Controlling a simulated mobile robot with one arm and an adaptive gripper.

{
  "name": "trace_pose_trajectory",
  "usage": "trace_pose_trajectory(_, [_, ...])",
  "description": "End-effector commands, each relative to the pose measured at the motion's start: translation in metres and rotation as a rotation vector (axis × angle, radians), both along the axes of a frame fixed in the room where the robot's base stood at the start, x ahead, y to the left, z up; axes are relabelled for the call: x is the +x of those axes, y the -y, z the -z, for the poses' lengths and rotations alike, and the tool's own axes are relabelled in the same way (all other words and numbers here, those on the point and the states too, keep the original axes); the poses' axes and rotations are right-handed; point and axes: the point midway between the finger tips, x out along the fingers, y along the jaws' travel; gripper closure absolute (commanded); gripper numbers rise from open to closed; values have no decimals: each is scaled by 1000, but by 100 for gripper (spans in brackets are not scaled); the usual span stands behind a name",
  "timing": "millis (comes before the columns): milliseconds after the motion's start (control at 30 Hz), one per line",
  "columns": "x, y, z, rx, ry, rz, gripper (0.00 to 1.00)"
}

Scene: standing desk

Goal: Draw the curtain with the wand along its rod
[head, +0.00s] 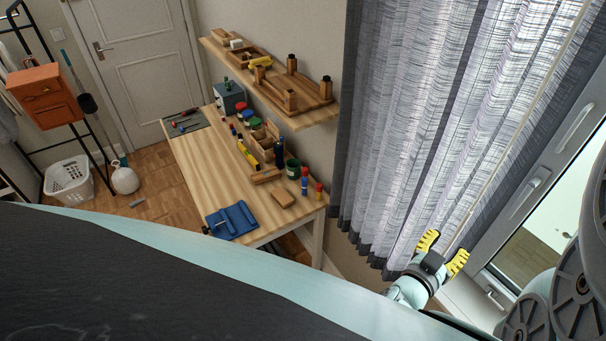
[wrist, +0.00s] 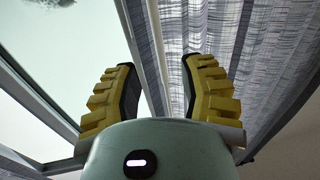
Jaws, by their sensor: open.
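The curtain (head: 430,110) is grey with a woven line pattern and a dark lower border. It hangs in folds beside the window in the head view, and shows at the upper right of the wrist view (wrist: 225,40). The wand (head: 517,140) is a thin pale stick running down along the curtain's window-side edge; in the wrist view a pale strip that looks like it (wrist: 141,55) passes between the fingers. My gripper (head: 444,250) is open near the wand's lower part. Its yellow fingers stand apart in the wrist view (wrist: 160,68). Contact cannot be told. The curtain rod is out of view.
The window (head: 540,225) with its grey frame and handle is at the right. A wooden workbench (head: 185,150) with tools stands left of the curtain, under a wall shelf (head: 325,112). Open floor (head: 165,195) lies left of the bench.

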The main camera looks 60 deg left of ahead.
Motion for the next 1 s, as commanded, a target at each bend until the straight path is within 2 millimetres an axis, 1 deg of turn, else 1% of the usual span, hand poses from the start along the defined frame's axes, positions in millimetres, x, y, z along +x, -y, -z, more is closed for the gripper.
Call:
trace_pose_trajectory(33, [12,-2,-1,2,6,2,59])
trace_pose_trajectory(200, [42,-7,-1,3,8,3,59])
trace_pose_trajectory(400, [64,-11,0,1,2,1,59])
trace_pose_trajectory(600, [71,-12,0,2,-1,2,59])
trace_pose_trajectory(833, [72,-12,0,1,0,1,59])
trace_pose_trajectory(867, [72,-12,0,2,0,1,55])
trace_pose_trajectory(1000, [72,-12,0,1,0,1,69])
